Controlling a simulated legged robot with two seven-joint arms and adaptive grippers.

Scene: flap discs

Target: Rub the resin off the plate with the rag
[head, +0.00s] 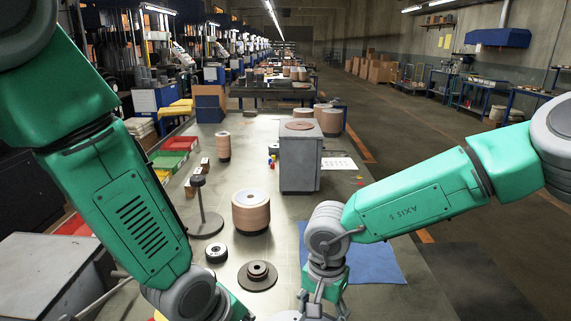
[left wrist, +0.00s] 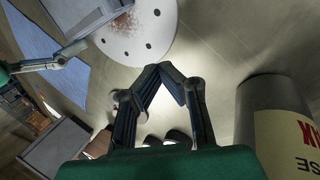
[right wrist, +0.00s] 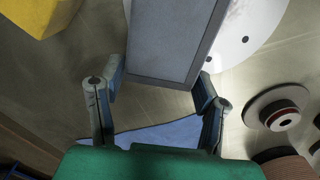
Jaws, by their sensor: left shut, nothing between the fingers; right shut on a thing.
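The white round plate (left wrist: 150,40) with dark holes lies at the top of the left wrist view. A brownish, speckled resin patch (left wrist: 122,22) is on it. Part of the plate (right wrist: 240,45) shows at upper right in the right wrist view. My right gripper (right wrist: 160,82) is shut on a flat grey cloth with a darker border, seemingly the rag (right wrist: 172,38). The rag (left wrist: 88,14) overlaps the plate's edge by the resin; contact cannot be told. My left gripper (left wrist: 165,70) is shut and empty, beside the plate. The head view shows my right gripper (head: 325,297) at the bottom.
A blue mat (head: 375,258) lies under my right arm. Stacked brown discs (head: 251,212), a dark flanged disc (head: 258,275) and a stand (head: 205,222) are on the bench. A grey cabinet (head: 300,160) stands behind. A labelled can (left wrist: 270,110) is right of my left gripper.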

